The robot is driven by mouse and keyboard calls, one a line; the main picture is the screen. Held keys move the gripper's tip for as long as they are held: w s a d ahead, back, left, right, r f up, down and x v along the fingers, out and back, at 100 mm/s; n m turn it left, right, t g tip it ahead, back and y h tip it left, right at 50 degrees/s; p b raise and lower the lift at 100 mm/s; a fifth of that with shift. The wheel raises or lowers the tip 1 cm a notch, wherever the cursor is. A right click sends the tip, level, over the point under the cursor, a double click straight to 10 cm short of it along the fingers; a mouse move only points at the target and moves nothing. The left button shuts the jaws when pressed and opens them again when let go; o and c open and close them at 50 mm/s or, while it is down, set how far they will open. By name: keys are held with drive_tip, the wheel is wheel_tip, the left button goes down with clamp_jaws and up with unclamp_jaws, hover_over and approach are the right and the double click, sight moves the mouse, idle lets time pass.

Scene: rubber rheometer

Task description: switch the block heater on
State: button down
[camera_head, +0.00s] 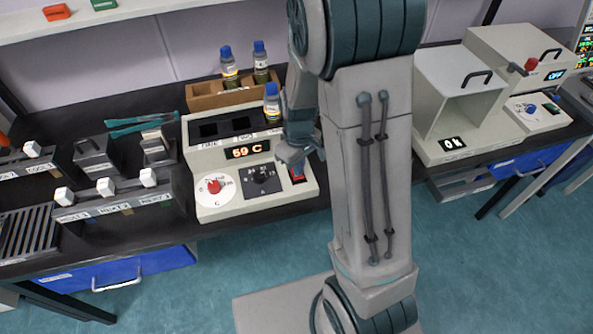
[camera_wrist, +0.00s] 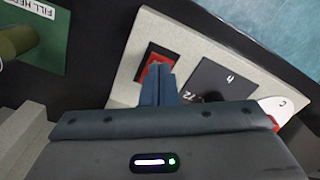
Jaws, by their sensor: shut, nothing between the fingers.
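The block heater (camera_head: 225,206) is a beige box on the dark bench, with a lit orange display (camera_head: 247,150) that looks like "59 C". Its red dial knob (camera_head: 214,186) is at the front left, beside a dark marked panel (camera_head: 260,179). A red switch (camera_head: 298,174) in a black frame is at the front right; it also shows in the wrist view (camera_wrist: 158,66). My gripper (camera_wrist: 158,82) is shut and empty, its fingertips over or against the near part of the switch. Contact and the switch's tilt cannot be told. In the head view my gripper (camera_head: 294,158) is just above the switch.
A blue-capped vial (camera_head: 271,104) stands at the heater's right well. A wooden rack (camera_head: 222,96) with two vials is behind. Racks with white knobs (camera_head: 105,187) lie left. A beige machine (camera_head: 455,105) stands right. A green "FILL HERE" area (camera_wrist: 50,45) shows in the wrist view.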

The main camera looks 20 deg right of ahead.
drive_tip(key=shift+f+b, duration=0.5)
drive_tip(key=shift+f, duration=0.1)
idle(0.3)
drive_tip(key=shift+r+p, duration=2.5)
drive_tip(key=shift+r, duration=1)
drive_tip(key=s+r+m+t, duration=0.3)
drive_tip(key=s+r+m, duration=0.3)
drive_tip(key=s+r, duration=0.8)
drive_tip(key=shift+v, duration=1.35)
